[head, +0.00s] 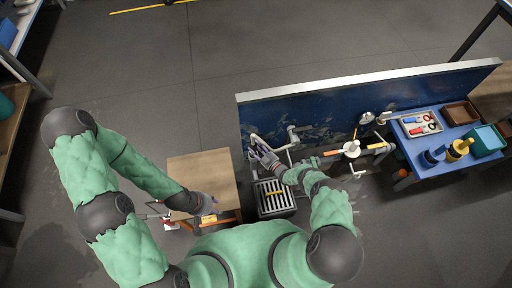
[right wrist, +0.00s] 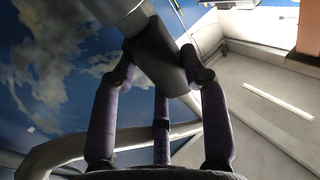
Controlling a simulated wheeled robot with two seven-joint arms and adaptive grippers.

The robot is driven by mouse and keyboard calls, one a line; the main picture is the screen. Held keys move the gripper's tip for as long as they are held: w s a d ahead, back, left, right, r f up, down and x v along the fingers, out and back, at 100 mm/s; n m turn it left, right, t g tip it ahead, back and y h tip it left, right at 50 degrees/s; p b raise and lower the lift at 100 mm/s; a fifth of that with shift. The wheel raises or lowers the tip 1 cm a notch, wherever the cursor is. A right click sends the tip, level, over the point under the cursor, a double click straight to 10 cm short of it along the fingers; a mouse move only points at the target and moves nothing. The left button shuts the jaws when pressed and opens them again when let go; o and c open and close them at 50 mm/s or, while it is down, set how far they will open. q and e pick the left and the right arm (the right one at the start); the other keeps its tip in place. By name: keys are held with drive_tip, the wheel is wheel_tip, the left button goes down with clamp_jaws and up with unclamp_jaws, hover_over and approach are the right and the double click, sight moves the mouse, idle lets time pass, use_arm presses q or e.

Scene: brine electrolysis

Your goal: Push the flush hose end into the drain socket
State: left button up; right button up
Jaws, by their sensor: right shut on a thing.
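My right gripper (head: 266,156) is at the blue panel, above the grated drain box (head: 277,207). In the right wrist view, its fingers (right wrist: 160,78) are closed around a dark grey tapered sleeve (right wrist: 158,52), apparently the flush hose end. A light grey tube (right wrist: 112,12) joins the sleeve at its upper left. The sleeve's lower end is between the fingers. I cannot make out the drain socket for certain, nor whether the sleeve touches it. My left gripper (head: 208,206) is at the front right of the wooden table; its fingers are too small to read.
The blue panel (head: 320,110) stands close behind the right gripper, with pale pipes (head: 293,137) beside it. A valve with orange handles (head: 352,150) is to the right. The wooden table (head: 203,168) is at left. A blue bench (head: 450,135) with trays is at right. The floor behind is clear.

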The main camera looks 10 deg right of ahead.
drive_tip(key=shift+f, duration=0.3)
idle(0.5)
drive_tip(key=shift+r, duration=0.2)
idle(1.2)
drive_tip(key=o, duration=1.3)
drive_tip(key=shift+r, duration=0.3)
clamp_jaws()
